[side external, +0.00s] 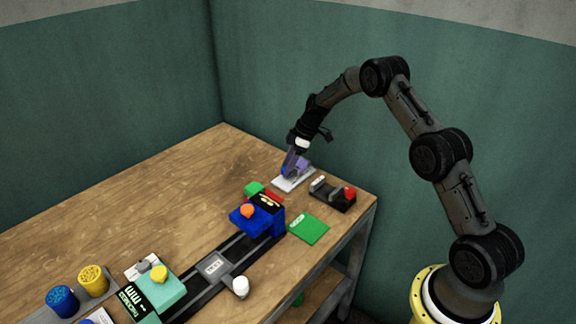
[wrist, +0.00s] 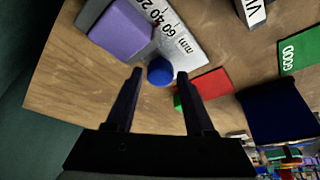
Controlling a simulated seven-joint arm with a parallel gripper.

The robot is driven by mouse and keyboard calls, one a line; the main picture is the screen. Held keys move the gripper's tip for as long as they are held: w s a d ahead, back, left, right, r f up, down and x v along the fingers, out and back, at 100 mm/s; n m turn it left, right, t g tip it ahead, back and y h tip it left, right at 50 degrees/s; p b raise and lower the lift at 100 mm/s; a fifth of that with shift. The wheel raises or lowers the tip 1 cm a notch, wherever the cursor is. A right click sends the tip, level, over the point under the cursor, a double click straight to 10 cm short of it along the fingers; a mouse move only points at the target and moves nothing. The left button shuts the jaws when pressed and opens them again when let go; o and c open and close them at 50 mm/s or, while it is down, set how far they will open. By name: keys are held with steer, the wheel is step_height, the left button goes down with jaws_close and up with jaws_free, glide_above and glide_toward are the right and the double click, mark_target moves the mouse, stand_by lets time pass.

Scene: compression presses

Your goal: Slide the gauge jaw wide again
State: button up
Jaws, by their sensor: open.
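The gauge is a pale scale plate (side external: 289,185) near the table's far right edge. In the wrist view the plate (wrist: 189,40) shows mm markings. A purple jaw block (wrist: 122,28) sits at its upper left. A blue knob (wrist: 160,71) shows at the near side of the jaw. My gripper (wrist: 160,72) is open, and the knob appears between its two fingertips, with a gap on each side. In the side view my gripper (side external: 292,163) points down at the gauge and hides part of the jaw. I cannot tell the exact fingertip height.
A black fixture (side external: 330,197) with a red knob stands right of the gauge. A blue block (side external: 262,221) with an orange knob is nearer.

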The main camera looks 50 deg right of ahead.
jaws_close()
stand_by(1.4)
